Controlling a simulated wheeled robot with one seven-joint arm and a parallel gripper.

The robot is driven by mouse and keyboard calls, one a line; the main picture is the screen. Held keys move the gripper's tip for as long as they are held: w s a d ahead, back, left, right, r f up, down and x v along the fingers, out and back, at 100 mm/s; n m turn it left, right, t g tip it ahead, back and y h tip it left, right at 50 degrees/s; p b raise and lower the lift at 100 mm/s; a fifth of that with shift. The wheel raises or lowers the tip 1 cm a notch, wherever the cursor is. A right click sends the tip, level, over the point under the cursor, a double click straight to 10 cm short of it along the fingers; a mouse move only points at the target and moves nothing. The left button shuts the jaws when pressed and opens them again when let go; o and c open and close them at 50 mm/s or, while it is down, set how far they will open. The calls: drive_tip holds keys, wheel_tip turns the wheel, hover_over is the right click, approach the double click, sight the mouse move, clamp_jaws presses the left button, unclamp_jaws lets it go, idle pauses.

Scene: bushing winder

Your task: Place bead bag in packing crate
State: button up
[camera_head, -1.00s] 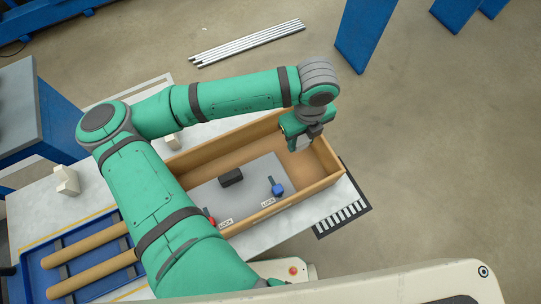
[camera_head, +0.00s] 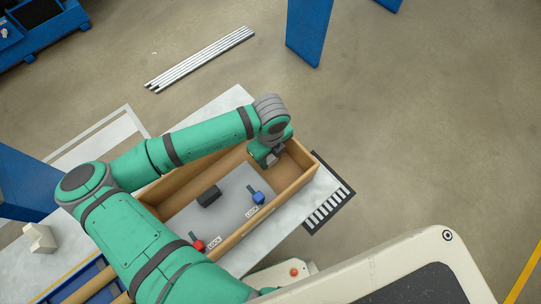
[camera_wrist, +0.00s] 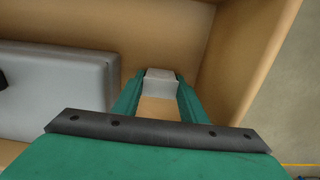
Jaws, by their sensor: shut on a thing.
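My gripper (camera_head: 273,160) reaches down into the right end of the wooden packing crate (camera_head: 276,203). In the wrist view its two green fingers are shut on a small pale grey-white block-like thing, which I take to be the bead bag (camera_wrist: 160,74). The bag is between the fingertips, with the tan crate floor around it. A crate wall (camera_wrist: 232,60) rises close on the right. I cannot tell whether the bag touches the floor. In the head view, my gripper mostly hides the bag.
A grey panel (camera_head: 222,208) fills the crate's left and middle. It bears a black block (camera_head: 209,196), a red lever (camera_head: 198,244) and a blue lever (camera_head: 258,197), with LOCK labels. Bare crate floor lies at the right end. A white part (camera_head: 39,238) stands at left.

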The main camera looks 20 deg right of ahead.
sight(270, 157)
drive_tip(key=shift+f, duration=0.15)
drive_tip(key=o, duration=1.1)
wheel_tip(270, 157, up, 12)
drive_tip(key=shift+r, duration=0.2)
